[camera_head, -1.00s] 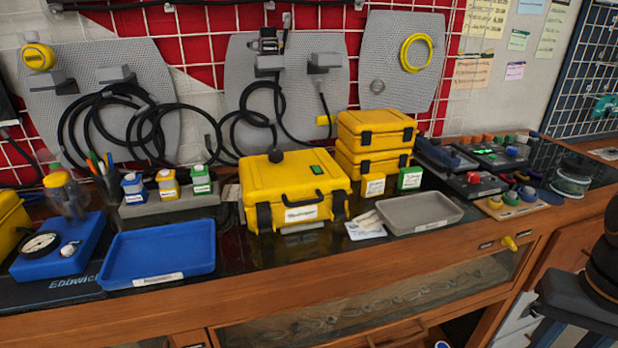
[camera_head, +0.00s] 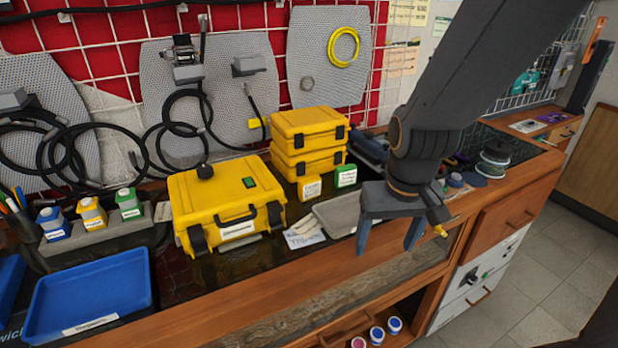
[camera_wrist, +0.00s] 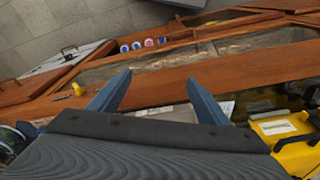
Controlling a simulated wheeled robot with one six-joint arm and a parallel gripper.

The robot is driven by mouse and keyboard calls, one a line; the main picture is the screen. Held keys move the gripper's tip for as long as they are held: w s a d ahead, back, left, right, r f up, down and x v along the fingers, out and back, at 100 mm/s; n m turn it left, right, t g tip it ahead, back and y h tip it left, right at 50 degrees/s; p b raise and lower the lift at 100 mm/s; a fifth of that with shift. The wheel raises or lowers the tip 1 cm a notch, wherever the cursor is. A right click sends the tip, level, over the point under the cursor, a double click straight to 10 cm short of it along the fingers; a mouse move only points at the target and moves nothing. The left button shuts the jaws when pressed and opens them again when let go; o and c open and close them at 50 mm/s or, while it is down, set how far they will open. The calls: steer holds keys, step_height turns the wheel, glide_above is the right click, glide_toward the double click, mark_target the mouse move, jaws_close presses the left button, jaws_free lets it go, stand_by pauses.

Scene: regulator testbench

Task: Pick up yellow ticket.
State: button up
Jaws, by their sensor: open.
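Pale yellow paper slips (camera_head: 411,12) hang on the wall at the top of the head view; I cannot tell which, if any, is the yellow ticket. My gripper (camera_head: 388,238) is open and empty, its two blue fingers pointing down by the bench's front edge, near the grey tray (camera_head: 340,214). It is well apart from the wall slips. In the wrist view my gripper (camera_wrist: 158,85) shows its fingers spread over the wooden bench front. My arm hides part of the wall and bench behind it.
The yellow case (camera_head: 225,200) and stacked yellow cases (camera_head: 308,140) stand on the bench. White cards (camera_head: 304,238) lie beside the tray. A blue tray (camera_head: 90,290) is at left. A yellow knob (camera_head: 440,231) juts from the bench front. The floor (camera_head: 560,255) at right is clear.

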steer(key=w+a+r+n+t+p, duration=0.1)
steer(key=w+a+r+p, duration=0.2)
steer(key=w+r, duration=0.3)
steer(key=n+t+y, duration=0.1)
steer(key=n+y, duration=0.1)
steer(key=n, duration=0.2)
glide_above(310, 178)
steer(key=s, duration=0.3)
steer(key=f, duration=0.1)
steer(key=shift+w+d+p+x, duration=0.1)
steer(key=shift+d+p+x, duration=0.15)
steer(key=shift+x, duration=0.9)
steer(key=shift+w+d+p+x, duration=0.15)
steer(key=shift+p+x, duration=0.1)
steer(key=shift+x, duration=0.95)
steer(key=shift+w+d+p+x, duration=0.1)
steer(key=shift+d+p+x, duration=0.15)
steer(key=shift+x, duration=0.9)
steer(key=shift+a, duration=0.1)
steer(key=c, duration=1.1)
